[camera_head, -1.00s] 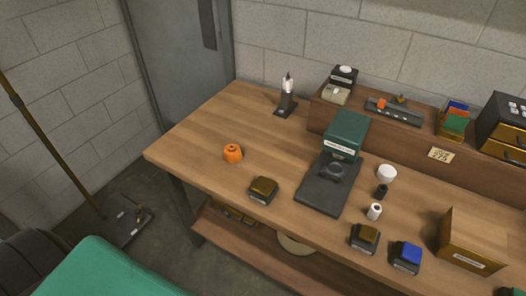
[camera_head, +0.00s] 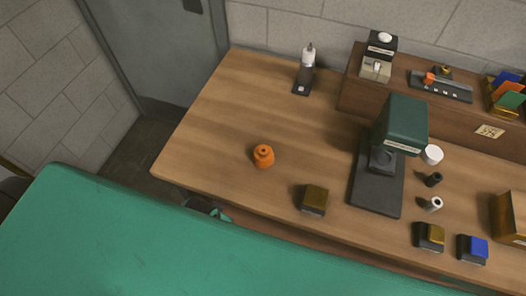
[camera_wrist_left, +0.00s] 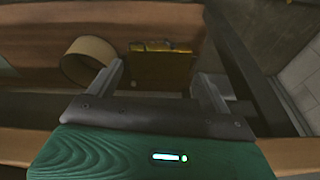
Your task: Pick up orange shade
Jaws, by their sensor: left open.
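The orange shade (camera_head: 263,156) is a small rounded orange piece with a dark hole in its top. It stands upright on the left part of the wooden table (camera_head: 225,110), near the front edge. Nothing touches it. My left gripper (camera_wrist_left: 160,72) is open and empty in the left wrist view, its two fingers apart. That view faces a gold-brown box (camera_wrist_left: 160,68) and a tan ring-like piece (camera_wrist_left: 88,62), and the shade is not seen there. My right gripper is not in view.
A black stand with a white top (camera_head: 306,72) is at the back. Small pots and blocks lie at right. The tabletop around the shade is clear.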

